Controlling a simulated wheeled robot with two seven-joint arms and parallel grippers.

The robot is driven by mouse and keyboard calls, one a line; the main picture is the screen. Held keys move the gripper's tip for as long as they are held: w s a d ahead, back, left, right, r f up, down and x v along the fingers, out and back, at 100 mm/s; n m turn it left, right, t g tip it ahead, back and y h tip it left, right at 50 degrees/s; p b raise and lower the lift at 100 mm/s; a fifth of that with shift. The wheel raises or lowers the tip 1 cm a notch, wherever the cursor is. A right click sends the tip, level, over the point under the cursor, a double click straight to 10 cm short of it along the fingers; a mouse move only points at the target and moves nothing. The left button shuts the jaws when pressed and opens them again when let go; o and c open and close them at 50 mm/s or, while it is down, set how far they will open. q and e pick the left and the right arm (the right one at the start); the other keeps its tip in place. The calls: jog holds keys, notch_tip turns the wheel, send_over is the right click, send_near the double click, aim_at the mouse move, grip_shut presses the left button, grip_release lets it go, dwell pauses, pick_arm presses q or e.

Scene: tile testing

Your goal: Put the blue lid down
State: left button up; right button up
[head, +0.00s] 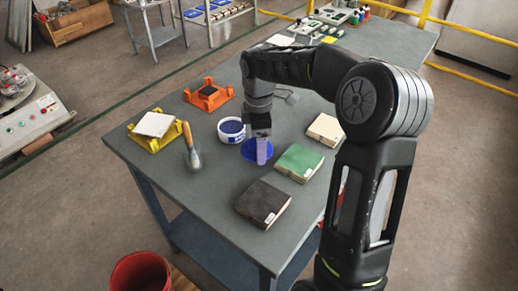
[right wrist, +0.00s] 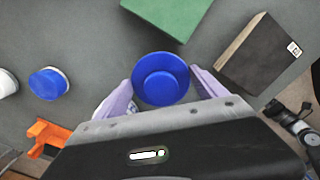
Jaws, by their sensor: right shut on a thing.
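The round blue lid (head: 249,152) is at the fingers of my right gripper (head: 262,157) in the head view, over the grey table beside the white tub. In the right wrist view the lid (right wrist: 160,68) sits between the two pale purple fingers (right wrist: 163,86), which are shut on it. A raised round knob shows at its middle. I cannot tell whether the lid touches the table. The white tub (head: 231,131) has a blue inside and stands just left of the lid. My left gripper is not in view.
A green block (head: 299,162), a dark block (head: 263,203) and a cream block (head: 325,130) line the table's right side. A trowel (head: 191,150), yellow stand (head: 154,134) and orange stand (head: 208,95) are to the left. The table's near left surface (head: 190,190) is bare.

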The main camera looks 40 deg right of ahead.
jog(key=shift+f, duration=1.3)
jog(key=shift+f, duration=0.1)
jog(key=shift+f, duration=0.15)
jog(key=o, duration=1.3)
jog(key=shift+c, duration=0.2)
notch_tip(320, 180, up, 13)
jog(key=shift+f, duration=0.2)
jog(key=shift+f, duration=0.1)
